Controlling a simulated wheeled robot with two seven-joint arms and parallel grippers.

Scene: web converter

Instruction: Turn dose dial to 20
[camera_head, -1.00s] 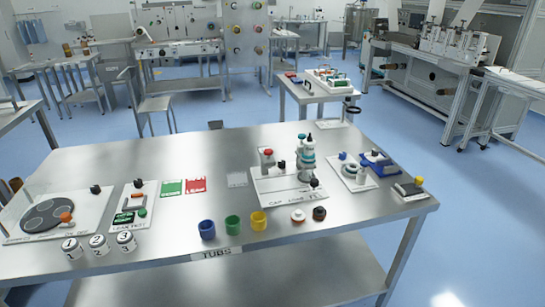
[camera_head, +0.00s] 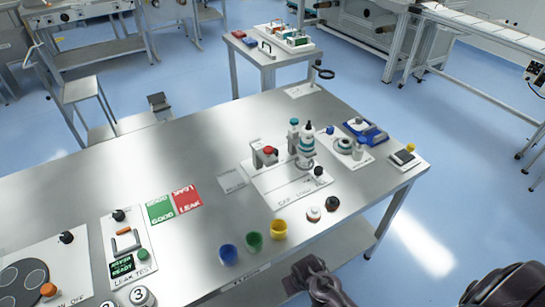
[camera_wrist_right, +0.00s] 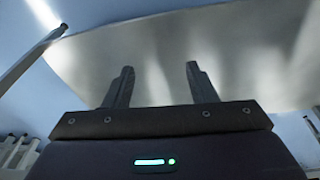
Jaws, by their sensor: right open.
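No dial scale or number is readable, so I cannot tell which part is the dose dial. In the head view a small white plate (camera_head: 364,158) at the right of the table carries a round grey ring-shaped part (camera_head: 344,146) and a blue knob (camera_head: 330,130). Left of it, the CAP plate (camera_head: 281,190) holds a bottle with a dark tip (camera_head: 307,147) and a red-topped post (camera_head: 269,151). My right gripper (camera_wrist_right: 159,68) is open and empty in the right wrist view, facing a large grey surface. My left gripper does not show.
Blue (camera_head: 228,254), green (camera_head: 254,241) and yellow (camera_head: 278,229) tubs stand near the table's front edge. A blue device (camera_head: 366,132) and a yellow-knobbed box (camera_head: 403,158) sit at the right end. The back middle of the table (camera_head: 190,140) is clear.

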